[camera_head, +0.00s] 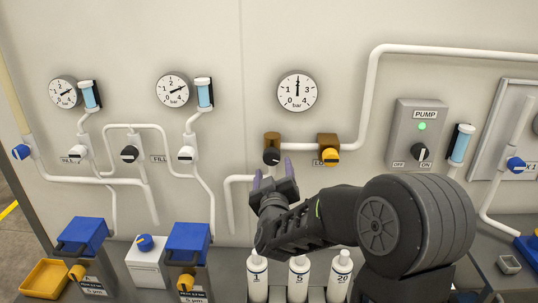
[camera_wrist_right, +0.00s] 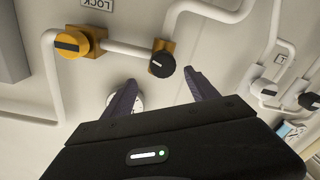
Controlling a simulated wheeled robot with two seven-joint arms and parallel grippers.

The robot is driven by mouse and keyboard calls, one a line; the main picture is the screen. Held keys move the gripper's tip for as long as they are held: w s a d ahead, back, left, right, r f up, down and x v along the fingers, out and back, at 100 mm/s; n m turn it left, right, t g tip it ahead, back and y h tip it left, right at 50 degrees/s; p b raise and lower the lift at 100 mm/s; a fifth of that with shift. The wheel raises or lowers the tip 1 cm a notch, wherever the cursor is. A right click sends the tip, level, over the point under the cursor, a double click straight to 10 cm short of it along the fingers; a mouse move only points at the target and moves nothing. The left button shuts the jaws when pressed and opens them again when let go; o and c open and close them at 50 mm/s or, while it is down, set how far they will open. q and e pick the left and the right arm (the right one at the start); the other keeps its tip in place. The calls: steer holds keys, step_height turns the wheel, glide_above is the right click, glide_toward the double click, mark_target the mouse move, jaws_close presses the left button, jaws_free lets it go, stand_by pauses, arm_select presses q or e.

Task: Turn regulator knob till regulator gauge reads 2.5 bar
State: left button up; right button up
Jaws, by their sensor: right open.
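The likely regulator knob (camera_head: 271,156) is black on a brass body, on the pipe below a round white gauge (camera_head: 297,91). The gauge's needle points straight up, about 2 bar on a 0 to 4 scale. My right gripper (camera_head: 273,175) is open and empty, just below the knob in the head view. In the right wrist view the black knob (camera_wrist_right: 162,65) lies ahead, roughly between the spread fingertips (camera_wrist_right: 160,80); I see no contact. The gauge (camera_wrist_right: 137,102) is mostly hidden behind a finger there. My left gripper is not in view.
A yellow knob (camera_head: 330,156) with a lock label sits close right of the black knob. A pump box (camera_head: 423,134) with a lit green lamp is farther right. White bottles (camera_head: 299,278) stand below my right arm. Two smaller gauges (camera_head: 173,90) hang at left.

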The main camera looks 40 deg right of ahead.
mark_target(271, 159)
steer(key=shift+w+d+f, duration=0.1)
steer(key=shift+w+d, duration=0.2)
steer(key=shift+w, duration=0.45)
steer(key=x, duration=0.6)
steer(key=shift+w+d+f+p, duration=0.1)
steer(key=shift+w+d+p, duration=0.05)
steer(key=shift+w+p, duration=0.2)
steer(key=shift+c, duration=0.6)
steer(key=c, duration=1.2)
steer(key=shift+c, duration=0.2)
